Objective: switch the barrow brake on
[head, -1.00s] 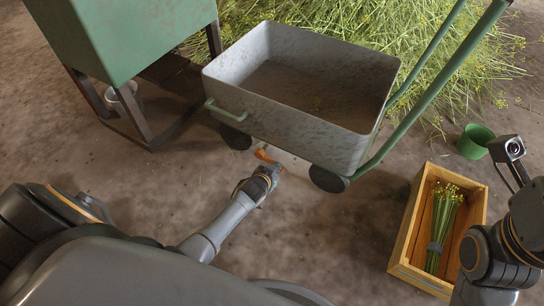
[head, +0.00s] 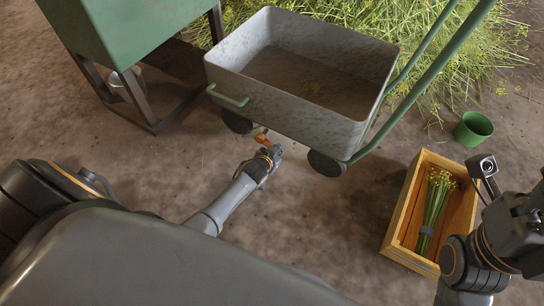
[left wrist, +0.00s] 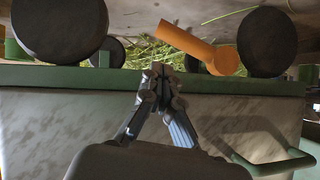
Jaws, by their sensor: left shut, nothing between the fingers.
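The grey barrow (head: 300,115) with green handles stands on the dirt floor, upper middle of the head view. A small orange lever (head: 262,140), which looks like the brake, sits low under its near side between two dark wheels. It also shows in the left wrist view (left wrist: 203,48), slanting between the wheels. My left gripper (head: 272,151) is shut and empty, close beside the lever; its closed fingertips (left wrist: 160,70) appear just below the lever's arm in the wrist view. I cannot tell whether they touch. My right arm shows at the right edge, its fingers out of frame.
A wooden crate (head: 400,232) with a tied herb bundle (head: 433,210) and a green pot (head: 473,129) stand to the right. A green box on dark legs (head: 140,40) stands at left. Cut herbs (head: 465,70) lie behind the barrow. Floor in front is bare.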

